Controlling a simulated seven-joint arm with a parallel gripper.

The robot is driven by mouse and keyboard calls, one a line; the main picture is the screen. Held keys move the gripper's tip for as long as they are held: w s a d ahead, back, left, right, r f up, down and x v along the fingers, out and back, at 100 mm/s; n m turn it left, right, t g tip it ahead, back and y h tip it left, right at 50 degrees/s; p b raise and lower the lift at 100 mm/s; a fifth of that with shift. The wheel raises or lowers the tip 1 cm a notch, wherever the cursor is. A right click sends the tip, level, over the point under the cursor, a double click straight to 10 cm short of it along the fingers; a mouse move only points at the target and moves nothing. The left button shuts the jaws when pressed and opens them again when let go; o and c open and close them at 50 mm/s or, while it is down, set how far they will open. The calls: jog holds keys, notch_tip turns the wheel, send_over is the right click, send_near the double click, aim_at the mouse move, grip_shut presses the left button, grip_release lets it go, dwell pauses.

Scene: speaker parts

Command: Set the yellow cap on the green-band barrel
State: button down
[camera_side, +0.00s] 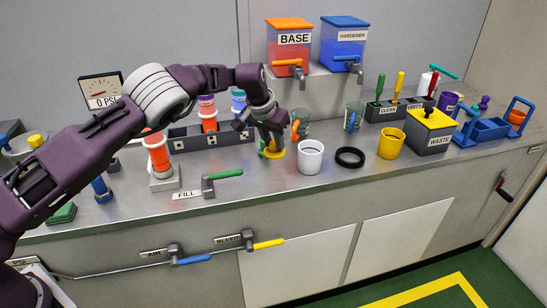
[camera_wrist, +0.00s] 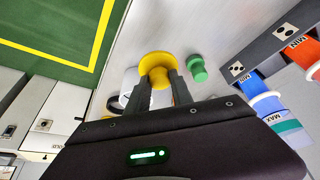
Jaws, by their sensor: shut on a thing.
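The yellow cap (camera_wrist: 157,62) is between the fingertips of my gripper (camera_wrist: 160,80), which is shut on it. In the side view my gripper (camera_side: 272,143) points down, with the cap (camera_side: 277,155) low at its tips, at or just above the bench; I cannot tell which. A blue barrel (camera_wrist: 268,105) with a teal-green band stands in the dark rack in the wrist view; it shows partly behind my arm in the side view (camera_side: 239,106). No other barrel shows a green band clearly. A small green piece (camera_wrist: 197,68) stands beside the cap.
The dark rack (camera_side: 180,142) also holds an orange barrel (camera_side: 209,123). A white cup (camera_side: 310,158), black ring (camera_side: 350,157) and yellow cup (camera_side: 391,144) stand right of my gripper. An orange barrel (camera_side: 158,158) stands on the fill stand at left. Dispensers stand behind.

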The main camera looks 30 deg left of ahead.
jog(key=s+a+r+n+y, duration=0.1)
jog(key=s+a+r+n, duration=0.15)
jog(key=a+r, duration=0.6)
jog(key=s+a+r+n+y, duration=0.1)
jog(key=s+a+r, duration=0.3)
jog(key=a+r, duration=0.4)
jog(key=s+a+r+n, duration=0.2)
jog(key=s+a+r, duration=0.4)
jog(key=s+a, duration=0.5)
jog(key=shift+s+a+r+g, duration=0.2)
jog(key=shift+s+a+g, duration=0.1)
jog(key=shift+s+g, duration=0.15)
jog(key=shift+n, duration=0.25)
jog(key=shift+f, duration=2.6)
jog(key=shift+f, duration=0.85)
jog(key=c, duration=1.1)
grip_release()
jog(key=shift+o, duration=0.2)
